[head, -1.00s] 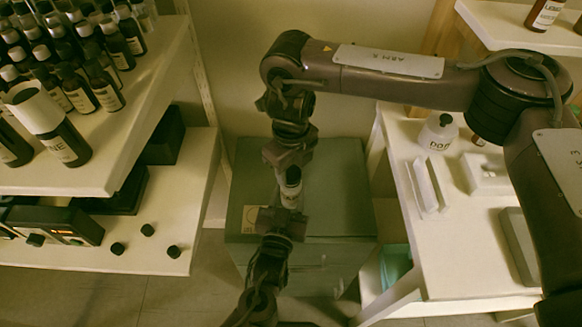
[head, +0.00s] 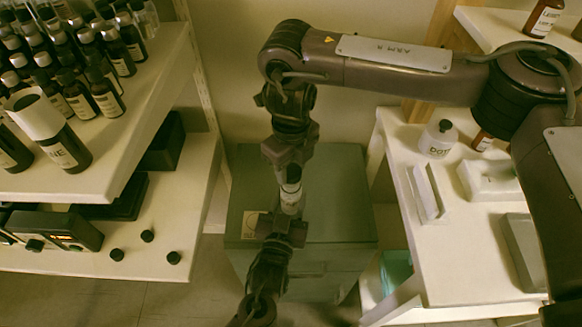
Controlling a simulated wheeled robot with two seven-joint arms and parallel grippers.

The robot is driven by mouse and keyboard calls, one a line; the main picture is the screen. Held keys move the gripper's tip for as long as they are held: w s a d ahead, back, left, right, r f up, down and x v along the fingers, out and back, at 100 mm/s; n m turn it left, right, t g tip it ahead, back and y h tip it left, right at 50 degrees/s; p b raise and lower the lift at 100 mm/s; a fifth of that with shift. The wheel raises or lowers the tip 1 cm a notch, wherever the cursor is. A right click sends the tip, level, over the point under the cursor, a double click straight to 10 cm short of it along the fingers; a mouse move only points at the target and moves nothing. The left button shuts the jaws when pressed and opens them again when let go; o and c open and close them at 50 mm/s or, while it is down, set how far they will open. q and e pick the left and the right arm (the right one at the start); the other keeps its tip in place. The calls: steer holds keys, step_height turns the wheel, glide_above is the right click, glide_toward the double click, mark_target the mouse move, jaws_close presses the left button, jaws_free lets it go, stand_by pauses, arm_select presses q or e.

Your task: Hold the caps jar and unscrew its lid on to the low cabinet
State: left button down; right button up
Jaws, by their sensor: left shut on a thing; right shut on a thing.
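The caps jar (head: 291,198), small with a pale body, is held upright-looking above the low cabinet (head: 342,205), a grey-green box in the middle of the head view. My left gripper (head: 285,222) comes up from below and is shut on the jar's lower part. My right gripper (head: 291,166) comes from above and is shut at the jar's top, on the lid (head: 293,174). The fingers hide most of the lid, so I cannot tell whether it is still threaded on.
A shelf (head: 130,130) with rows of dark bottles stands at left. Several small black caps (head: 147,236) lie on the lower shelf beneath it. A white table (head: 455,255) at right carries a white bottle (head: 438,138) and trays.

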mark_target(291, 171)
step_height(291, 171, up, 3)
steer(key=shift+r, duration=0.15)
arm_select(q)
steer(key=c, duration=0.7)
jaws_free()
steer(key=shift+s, duration=0.1)
